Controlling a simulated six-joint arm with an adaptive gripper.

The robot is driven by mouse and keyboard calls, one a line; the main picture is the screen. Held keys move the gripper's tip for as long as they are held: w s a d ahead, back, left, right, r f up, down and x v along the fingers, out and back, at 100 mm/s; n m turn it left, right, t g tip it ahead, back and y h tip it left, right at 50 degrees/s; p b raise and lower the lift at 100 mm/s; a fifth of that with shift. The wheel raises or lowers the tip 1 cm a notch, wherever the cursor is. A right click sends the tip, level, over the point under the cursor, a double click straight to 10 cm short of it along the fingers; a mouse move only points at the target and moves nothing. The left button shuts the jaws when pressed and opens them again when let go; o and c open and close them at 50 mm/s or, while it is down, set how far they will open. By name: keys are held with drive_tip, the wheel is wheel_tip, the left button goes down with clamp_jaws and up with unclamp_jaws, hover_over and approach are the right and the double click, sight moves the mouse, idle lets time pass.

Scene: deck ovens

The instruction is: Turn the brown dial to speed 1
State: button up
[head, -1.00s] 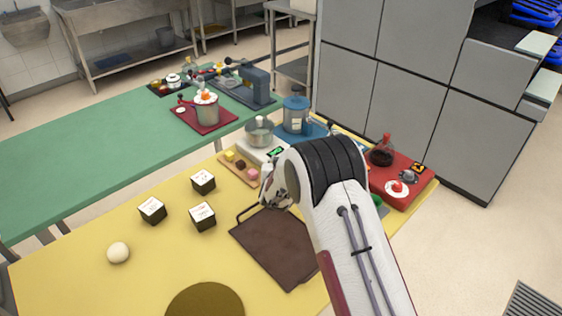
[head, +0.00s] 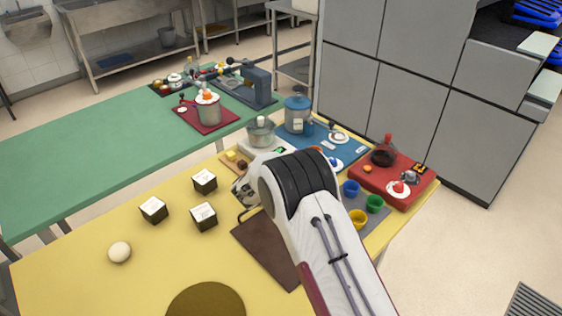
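A blue board (head: 352,150) stands at the back right of the yellow table. On it is a white disc with a small brownish knob (head: 339,137), which may be the brown dial; its markings are too small to read. A second white disc (head: 335,163) on the same board is partly in view beside my arm. My gripper (head: 246,190) is left of this board, over the yellow table near the dark brown board's far edge. My wrist covers much of it, and I cannot make out its finger opening. I see nothing held in it.
A blue-lidded canister (head: 298,114) stands on the blue board's left. A red board (head: 378,184) with a flask and a red-knobbed disc (head: 398,188) is to the right. Coloured cups (head: 358,218) lie between. Lettered cubes (head: 204,216) and a pale ball (head: 119,252) are left.

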idle(0.5)
drive_tip(key=o, duration=1.1)
drive_tip(key=shift+c, duration=0.2)
drive_tip(key=shift+s, duration=0.15)
drive_tip(key=v, duration=1.1)
drive_tip(key=shift+s+a+r, duration=0.15)
drive_tip(key=shift+s+r, duration=0.05)
drive_tip(key=shift+s, duration=0.1)
